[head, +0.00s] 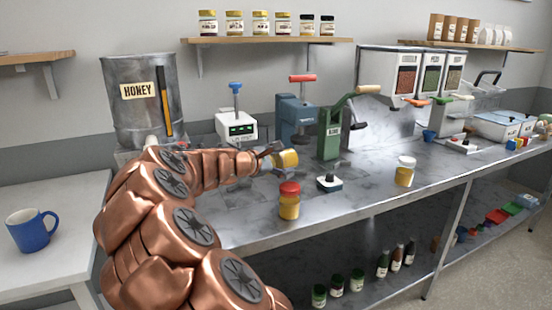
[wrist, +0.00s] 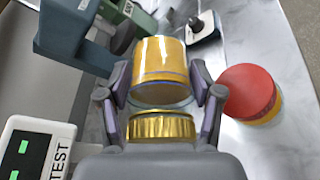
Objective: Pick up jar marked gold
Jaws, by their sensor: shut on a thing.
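A jar of yellow contents with a gold lid (wrist: 160,127) is between the two fingers of my gripper (wrist: 160,105) in the wrist view. The fingers are shut on it from both sides, and its glass body (wrist: 162,62) points away from the palm. In the head view my gripper (head: 270,155) holds the jar (head: 288,159) over the metal bench. The jar looks tilted there, and its lid is mostly hidden by the gripper. I cannot tell its exact height.
A red-lidded jar (head: 289,203) stands close by, and also shows in the wrist view (wrist: 250,92). A white-lidded jar (head: 405,173) stands farther right. A green press (head: 331,135), blue press (head: 297,118) and test device (head: 237,127) stand behind.

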